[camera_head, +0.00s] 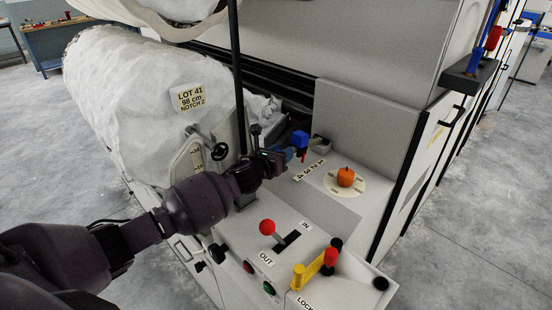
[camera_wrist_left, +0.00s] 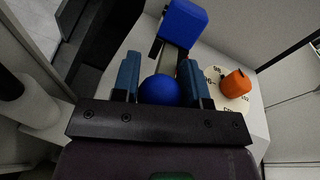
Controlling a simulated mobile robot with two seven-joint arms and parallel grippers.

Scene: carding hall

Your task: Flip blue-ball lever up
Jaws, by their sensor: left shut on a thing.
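The blue-ball lever's round blue ball (camera_wrist_left: 160,91) shows in the left wrist view, between the two blue-grey fingers of my left gripper (camera_wrist_left: 160,78). The gripper is shut on the ball. A blue block (camera_wrist_left: 184,22) on a grey stem stands just beyond the fingertips; it also shows in the head view (camera_head: 300,139). In the head view my left gripper (camera_head: 284,157) reaches over the panel from the left, and I cannot make out the ball there. My right gripper is not in view.
An orange knob (camera_head: 345,177) sits on a round dial right of the gripper. Nearer stand a red-ball lever (camera_head: 267,227) marked IN and OUT and a yellow lock handle (camera_head: 318,268). A large white roll (camera_head: 140,100) and a black upright post (camera_head: 237,70) are close to my arm.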

